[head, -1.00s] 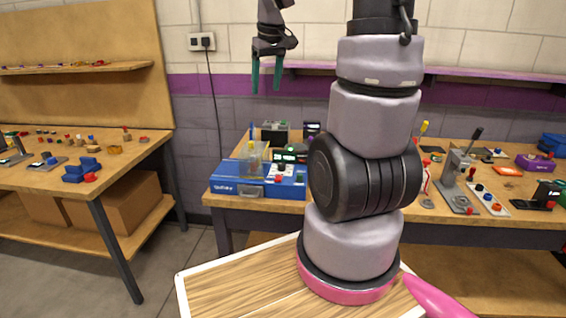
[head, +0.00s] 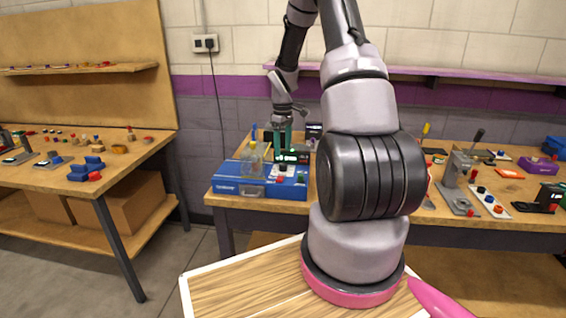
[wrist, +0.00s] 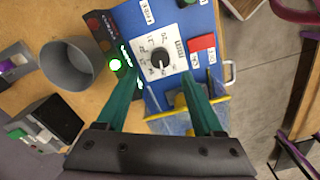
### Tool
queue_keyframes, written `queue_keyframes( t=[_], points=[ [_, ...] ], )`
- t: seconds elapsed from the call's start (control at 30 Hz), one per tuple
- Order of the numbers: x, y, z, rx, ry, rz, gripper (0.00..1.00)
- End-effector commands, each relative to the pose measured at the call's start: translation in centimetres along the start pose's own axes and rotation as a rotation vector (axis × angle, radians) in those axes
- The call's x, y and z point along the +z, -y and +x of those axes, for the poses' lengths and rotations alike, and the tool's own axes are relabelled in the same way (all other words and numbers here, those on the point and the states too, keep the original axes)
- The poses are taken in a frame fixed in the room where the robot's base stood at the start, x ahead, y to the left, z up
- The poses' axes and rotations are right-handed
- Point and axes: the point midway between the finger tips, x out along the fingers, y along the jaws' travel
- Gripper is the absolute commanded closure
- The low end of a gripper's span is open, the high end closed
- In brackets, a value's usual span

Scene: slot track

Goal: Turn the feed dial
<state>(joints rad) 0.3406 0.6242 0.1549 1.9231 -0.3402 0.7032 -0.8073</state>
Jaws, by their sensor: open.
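The blue control box (head: 228,186) stands on the bench near its left end. In the wrist view its blue top (wrist: 199,20) bears a white plate with markings and a round black dial (wrist: 160,58). The lettering is too small to read, so I cannot confirm it says feed. My gripper (head: 282,150) points down above the back of the box. In the wrist view the teal fingers of my gripper (wrist: 160,78) are spread and empty, with the dial showing between and beyond their tips. No contact shows.
A red block (wrist: 203,43) and a clear, yellow-marked part (wrist: 180,108) sit near the dial. A dark unit with a green lit display (wrist: 115,64) and a grey cup (wrist: 72,66) are close by. Levers and small panels (head: 462,203) fill the bench's right side.

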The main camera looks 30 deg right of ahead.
Motion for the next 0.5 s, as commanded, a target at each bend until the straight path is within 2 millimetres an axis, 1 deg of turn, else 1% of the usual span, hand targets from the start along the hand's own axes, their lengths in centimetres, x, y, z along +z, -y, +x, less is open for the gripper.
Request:
queue_keyframes(
  t=[0.03,0.2,0.33,0.5],
  points=[
    [0.1,0.1,1.1,-0.004,0.003,-0.001,0.31],
    [0.1,0.1,4.0,-0.003,0.002,0.0,0.31],
    [0.1,0.0,5.4,-0.001,0.001,0.001,0.31],
    [0.0,0.0,6.1,0.0,0.0,0.002,0.31]
  ],
)
